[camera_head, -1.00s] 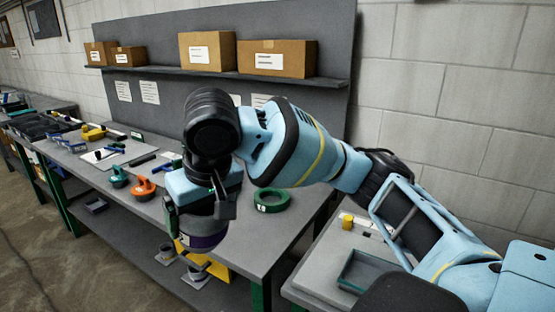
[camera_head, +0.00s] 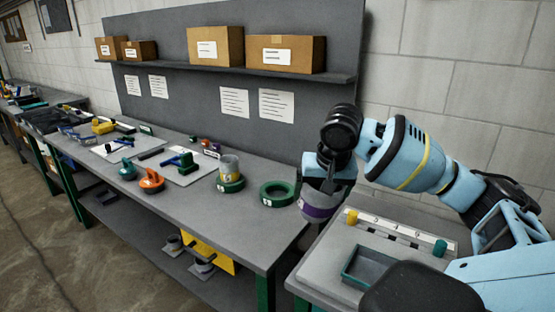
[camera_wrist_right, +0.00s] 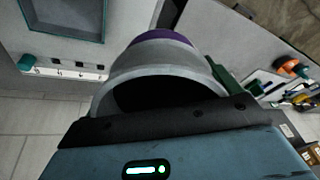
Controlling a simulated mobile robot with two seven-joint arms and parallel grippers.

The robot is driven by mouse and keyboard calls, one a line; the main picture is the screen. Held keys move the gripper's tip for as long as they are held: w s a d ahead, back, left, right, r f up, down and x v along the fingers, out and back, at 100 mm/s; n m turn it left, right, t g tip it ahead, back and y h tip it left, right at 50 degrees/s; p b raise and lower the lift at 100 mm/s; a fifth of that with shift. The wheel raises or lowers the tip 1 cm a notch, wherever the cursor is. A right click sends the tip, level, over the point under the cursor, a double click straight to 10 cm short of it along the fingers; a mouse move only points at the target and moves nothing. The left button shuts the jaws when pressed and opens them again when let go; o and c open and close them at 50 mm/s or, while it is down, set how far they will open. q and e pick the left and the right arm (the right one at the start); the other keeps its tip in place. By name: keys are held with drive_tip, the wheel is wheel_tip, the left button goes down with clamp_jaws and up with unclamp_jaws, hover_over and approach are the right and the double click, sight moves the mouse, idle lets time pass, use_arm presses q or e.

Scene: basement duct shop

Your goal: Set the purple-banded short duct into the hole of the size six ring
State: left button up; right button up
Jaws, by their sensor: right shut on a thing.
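The short duct (camera_head: 312,212) is grey with a purple band and hangs from my right gripper (camera_head: 328,178), which is shut on it. In the right wrist view the duct (camera_wrist_right: 185,57) has its open rim towards the camera and the purple band beyond. A green ring (camera_head: 277,194) lies flat on the bench with its hole empty, just left of the held duct in the head view; its label is too small to read surely. The duct is apart from this ring, by the bench's right end. My left gripper is out of view.
Left of the empty ring, another green ring (camera_head: 231,184) has a grey duct with a yellow band standing in it. Orange (camera_head: 151,181) and green tools lie farther left. A side table (camera_head: 335,255) with a tray (camera_head: 368,264) stands at right. The bench front is clear.

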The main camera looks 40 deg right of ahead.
drive_tip(key=s+d+r+m, duration=0.3)
drive_tip(key=d+r, duration=0.2)
drive_tip(key=d, duration=0.4)
drive_tip(key=shift+d+r, duration=0.2)
drive_tip(key=shift+d, duration=0.15)
idle(0.3)
drive_tip(key=shift+s, duration=0.1)
